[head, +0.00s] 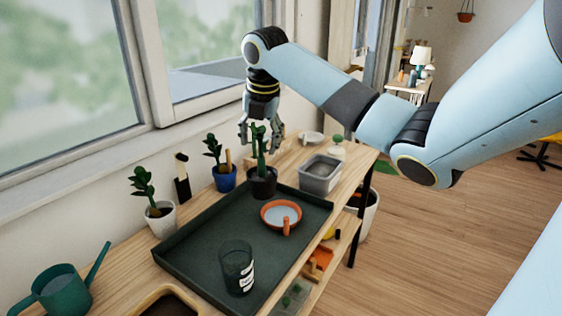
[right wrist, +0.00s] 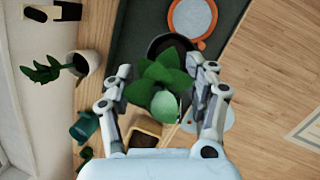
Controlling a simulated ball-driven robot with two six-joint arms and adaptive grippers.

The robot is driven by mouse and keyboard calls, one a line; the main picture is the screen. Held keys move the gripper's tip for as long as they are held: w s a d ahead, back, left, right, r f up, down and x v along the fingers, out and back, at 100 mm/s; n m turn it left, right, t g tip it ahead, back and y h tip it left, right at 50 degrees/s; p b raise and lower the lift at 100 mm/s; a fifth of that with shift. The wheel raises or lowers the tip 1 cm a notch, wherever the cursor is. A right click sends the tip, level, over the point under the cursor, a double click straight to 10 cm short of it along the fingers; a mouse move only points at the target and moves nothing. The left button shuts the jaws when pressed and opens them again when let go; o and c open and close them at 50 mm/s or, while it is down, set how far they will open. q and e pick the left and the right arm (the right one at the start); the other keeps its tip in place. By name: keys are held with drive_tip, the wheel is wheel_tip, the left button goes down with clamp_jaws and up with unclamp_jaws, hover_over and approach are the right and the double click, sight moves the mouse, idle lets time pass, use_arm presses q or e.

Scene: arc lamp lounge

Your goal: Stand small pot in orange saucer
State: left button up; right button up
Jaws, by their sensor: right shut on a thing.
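A small dark pot (head: 262,187) holds an upright green plant (head: 260,146) at the far end of the dark green tray. My right gripper (head: 261,133) comes from above and is shut on the plant, its fingers on either side of the leaves. The right wrist view shows the plant (right wrist: 158,84) between the fingertips (right wrist: 165,85), with part of the dark pot rim (right wrist: 172,44) beyond. I cannot tell whether the pot touches the tray. The orange saucer (head: 270,223), with a pale inside, lies in the tray, nearer than the pot. My left gripper is out of view.
The tray (head: 195,250) also holds a dark glass (head: 237,268). A blue pot (head: 224,180) and white pot (head: 161,222) with plants stand along the window side. A grey bin (head: 320,176) is right of the dark pot. A teal watering can (head: 62,292) stands front left.

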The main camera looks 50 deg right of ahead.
drive_tip(key=s+d, duration=0.9)
drive_tip(key=s, duration=0.2)
drive_tip(key=w+a+f+b, duration=0.1)
drive_tip(key=w+f+b, duration=0.3)
drive_tip(key=w+f, duration=0.6)
wheel_tip(320, 180, down, 2)
drive_tip(key=shift+w+a+f+n, duration=0.2)
drive_tip(key=shift+a+f+n, duration=0.1)
drive_tip(key=shift+a, duration=0.1)
